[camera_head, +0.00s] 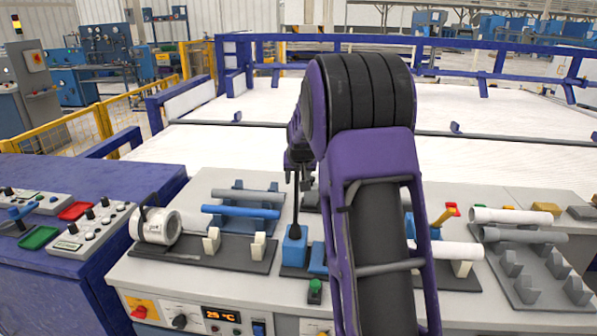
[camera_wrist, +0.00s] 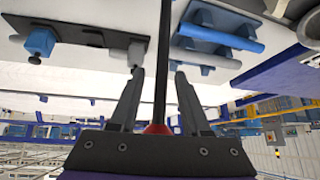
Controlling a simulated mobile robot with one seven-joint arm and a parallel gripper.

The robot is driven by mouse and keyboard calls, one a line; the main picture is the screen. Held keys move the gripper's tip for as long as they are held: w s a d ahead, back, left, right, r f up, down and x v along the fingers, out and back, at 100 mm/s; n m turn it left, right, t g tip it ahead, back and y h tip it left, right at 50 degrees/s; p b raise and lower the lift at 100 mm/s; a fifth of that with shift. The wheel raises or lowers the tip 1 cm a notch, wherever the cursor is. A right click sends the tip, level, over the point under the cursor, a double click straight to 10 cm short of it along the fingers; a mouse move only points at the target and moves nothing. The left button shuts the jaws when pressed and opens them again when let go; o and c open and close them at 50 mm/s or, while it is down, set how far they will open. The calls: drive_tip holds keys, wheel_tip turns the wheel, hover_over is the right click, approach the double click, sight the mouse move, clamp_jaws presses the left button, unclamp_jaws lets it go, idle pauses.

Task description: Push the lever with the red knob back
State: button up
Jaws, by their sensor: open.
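The lever's dark rod (camera_head: 296,205) rises from a blue block (camera_head: 295,245) on the grey bench in the head view, and its knob is hidden there. In the wrist view the rod (camera_wrist: 161,55) runs between my two fingers. Its red knob (camera_wrist: 157,129) sits close to the palm, partly covered by it. My gripper (camera_wrist: 159,76) is open, with a finger on each side of the rod. A gap shows between the rod and each finger. In the head view my gripper (camera_head: 298,172) is over the lever's upper end, partly behind my arm.
To the right are a white pipe (camera_head: 455,250), a small red-and-yellow handle (camera_head: 445,214) and a bracket rack (camera_head: 525,290). A green button (camera_head: 315,291) stands in front.

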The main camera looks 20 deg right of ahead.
drive_tip(key=v, duration=1.7)
drive_tip(key=shift+r, duration=0.2)
drive_tip(key=shift+d, duration=0.1)
